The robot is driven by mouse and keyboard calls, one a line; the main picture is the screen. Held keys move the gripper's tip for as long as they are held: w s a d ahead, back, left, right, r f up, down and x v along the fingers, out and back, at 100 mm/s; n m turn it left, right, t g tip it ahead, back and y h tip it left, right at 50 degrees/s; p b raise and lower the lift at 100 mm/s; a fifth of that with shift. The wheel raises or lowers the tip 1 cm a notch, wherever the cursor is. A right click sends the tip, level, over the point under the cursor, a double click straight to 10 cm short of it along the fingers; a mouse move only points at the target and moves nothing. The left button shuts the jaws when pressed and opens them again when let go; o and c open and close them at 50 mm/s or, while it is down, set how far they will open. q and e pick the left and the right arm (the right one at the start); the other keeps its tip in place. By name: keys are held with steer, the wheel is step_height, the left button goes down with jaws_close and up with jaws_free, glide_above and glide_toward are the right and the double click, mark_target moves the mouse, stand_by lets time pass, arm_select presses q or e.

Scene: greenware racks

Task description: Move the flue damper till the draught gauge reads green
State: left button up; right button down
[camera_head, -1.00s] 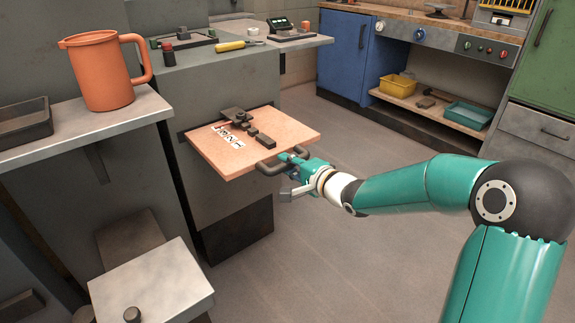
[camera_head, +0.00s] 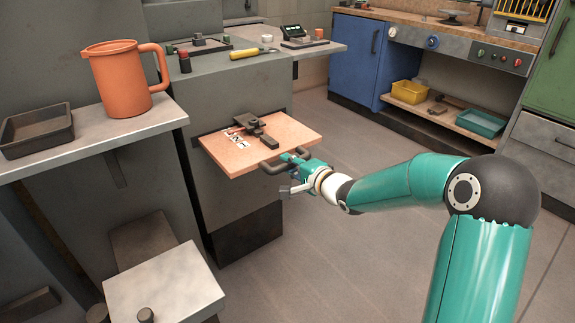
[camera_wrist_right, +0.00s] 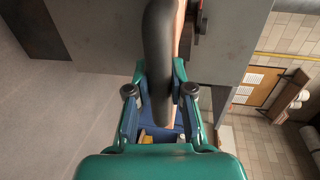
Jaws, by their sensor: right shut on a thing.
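The flue damper (camera_head: 293,143) appears to be the flat pinkish plate sticking out of a slot in the grey cabinet, with white numbered marks (camera_head: 238,139) and a dark pointer piece (camera_head: 252,121) near the slot. Its dark bar handle (camera_head: 270,166) is on the front edge. My right gripper (camera_head: 291,160) is shut on this handle. In the right wrist view the fingers (camera_wrist_right: 160,95) stand on both sides of the dark curved handle (camera_wrist_right: 158,50). A small device with a dark screen (camera_head: 293,31) may be the draught gauge; its reading is too small to tell. My left gripper is not in view.
An orange jug (camera_head: 118,80) and a dark tray (camera_head: 38,130) stand on the left shelf. A yellow-handled tool (camera_head: 246,53) lies on the cabinet top. A blue cupboard (camera_head: 356,55) stands behind. The floor right of the damper is clear.

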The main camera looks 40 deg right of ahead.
steer(key=c, duration=1)
jaws_free()
steer(key=shift+f, duration=0.1)
steer(key=v, duration=1.2)
steer(key=shift+f, duration=0.1)
